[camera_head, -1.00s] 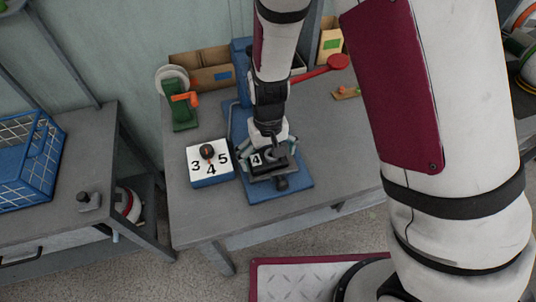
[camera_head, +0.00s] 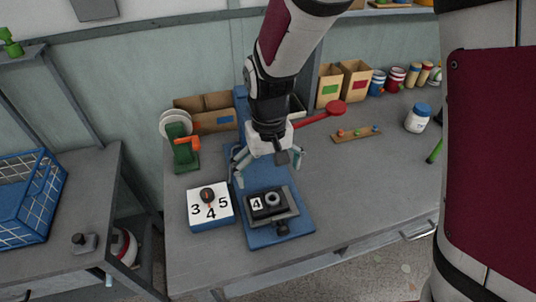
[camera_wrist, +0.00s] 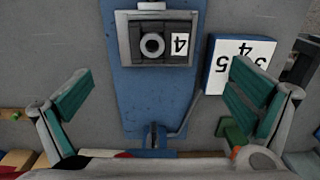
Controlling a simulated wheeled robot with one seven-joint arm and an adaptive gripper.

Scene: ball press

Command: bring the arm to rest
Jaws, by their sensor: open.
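My gripper (camera_head: 268,165) is open and empty. It hangs over the back part of the blue press base (camera_head: 290,226), above and behind the black block (camera_head: 266,204) marked 4. In the wrist view its green-padded fingers stand wide apart, with the block (camera_wrist: 153,44) ahead between them and clear of them. The block has a round ring on top and sits in a grey holder on the base. My arm partly hides the blue press column (camera_head: 241,98); the press's red-knobbed lever (camera_head: 334,108) sticks out to the right.
A white-topped dial box (camera_head: 210,207) marked 3, 4, 5 stands left of the press. Behind are a green stand (camera_head: 184,150) with an orange part, cardboard bins (camera_head: 205,112) and a wooden strip (camera_head: 356,133). A white jar (camera_head: 418,118) stands right. The table's front right is clear.

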